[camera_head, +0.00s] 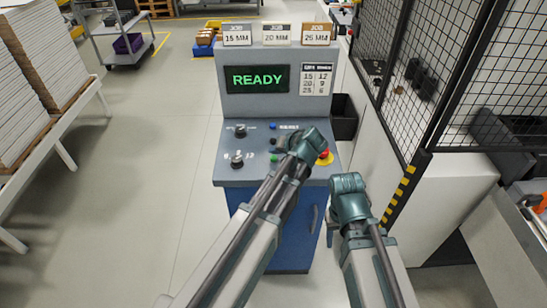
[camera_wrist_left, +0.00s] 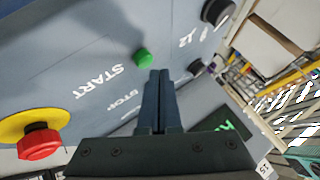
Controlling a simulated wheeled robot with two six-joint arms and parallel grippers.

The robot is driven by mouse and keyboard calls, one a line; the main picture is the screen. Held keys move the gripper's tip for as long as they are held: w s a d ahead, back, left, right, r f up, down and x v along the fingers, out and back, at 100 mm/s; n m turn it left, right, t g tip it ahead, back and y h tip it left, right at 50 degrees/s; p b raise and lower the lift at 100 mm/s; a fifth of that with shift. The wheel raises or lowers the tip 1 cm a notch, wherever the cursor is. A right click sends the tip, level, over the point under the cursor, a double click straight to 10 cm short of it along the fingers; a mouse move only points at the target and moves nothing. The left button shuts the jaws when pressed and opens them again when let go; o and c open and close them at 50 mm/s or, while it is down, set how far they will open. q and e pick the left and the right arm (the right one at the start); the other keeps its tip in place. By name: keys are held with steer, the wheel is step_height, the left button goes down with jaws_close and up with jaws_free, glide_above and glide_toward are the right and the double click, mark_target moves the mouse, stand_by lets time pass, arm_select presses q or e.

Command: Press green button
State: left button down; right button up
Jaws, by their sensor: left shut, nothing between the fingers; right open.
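The green button (camera_head: 274,159) is on the sloping top of the grey and blue control console (camera_head: 228,174). In the left wrist view, the green button (camera_wrist_left: 143,55) stands out beside the START lettering. My left gripper (camera_head: 277,146) is over the panel, close to the button. Its fingers (camera_wrist_left: 159,74) are shut and empty. Their tips appear just beside the button in the wrist view, and I cannot tell whether they touch it. My right gripper (camera_head: 331,232) hangs at the console's right front side, open, with its fingers mostly hidden.
A red button on a yellow base (camera_head: 325,158) lies right of my left wrist. Black knobs (camera_head: 237,158) are on the panel's left. The screen (camera_head: 257,79) reads READY. A mesh fence (camera_head: 420,70) stands at the right.

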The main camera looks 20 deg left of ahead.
arm_select(q)
steer(key=shift+f, duration=0.15)
stand_by(0.7)
steer(key=shift+f+b, duration=0.25)
steer(key=shift+b, duration=0.15)
